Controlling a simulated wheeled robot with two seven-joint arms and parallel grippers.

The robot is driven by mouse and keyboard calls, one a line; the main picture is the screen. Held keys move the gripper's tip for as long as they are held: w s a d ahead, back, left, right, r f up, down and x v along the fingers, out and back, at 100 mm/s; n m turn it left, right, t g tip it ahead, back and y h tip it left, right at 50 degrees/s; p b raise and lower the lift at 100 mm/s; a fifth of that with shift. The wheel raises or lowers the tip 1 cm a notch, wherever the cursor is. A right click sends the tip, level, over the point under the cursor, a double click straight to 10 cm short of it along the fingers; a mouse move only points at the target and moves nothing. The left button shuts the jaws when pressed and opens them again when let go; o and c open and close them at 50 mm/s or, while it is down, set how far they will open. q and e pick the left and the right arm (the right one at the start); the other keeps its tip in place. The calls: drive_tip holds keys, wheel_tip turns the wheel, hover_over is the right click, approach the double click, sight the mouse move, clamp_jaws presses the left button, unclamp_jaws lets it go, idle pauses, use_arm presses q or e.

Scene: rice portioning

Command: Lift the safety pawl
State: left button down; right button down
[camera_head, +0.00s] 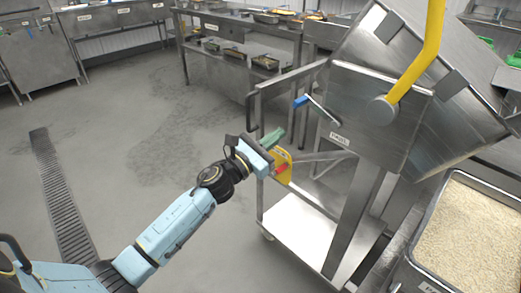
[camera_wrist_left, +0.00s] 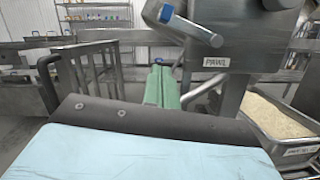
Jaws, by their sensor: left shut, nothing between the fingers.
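The safety pawl (camera_head: 318,108) is a thin metal lever with a blue tip, on the side of the tilted steel hopper (camera_head: 372,115) above a label reading PAWL. In the left wrist view the pawl (camera_wrist_left: 190,26) slants across the top, its blue end at upper left. My left gripper (camera_head: 272,138) has green fingers, shut and empty. It is left of and lower than the pawl in the head view. In the left wrist view the fingers (camera_wrist_left: 162,82) point forward below the pawl's blue end, apart from it. My right gripper is not in view.
A yellow lever (camera_head: 420,58) rises from the hopper. A yellow plate with a red part (camera_head: 283,170) shows just behind my gripper. The steel cart frame (camera_head: 252,108) stands close by. A rice tray (camera_head: 432,205) is at right. Open floor lies left.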

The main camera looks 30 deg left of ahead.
use_arm(q)
drive_tip(key=v, duration=0.5)
idle(0.4)
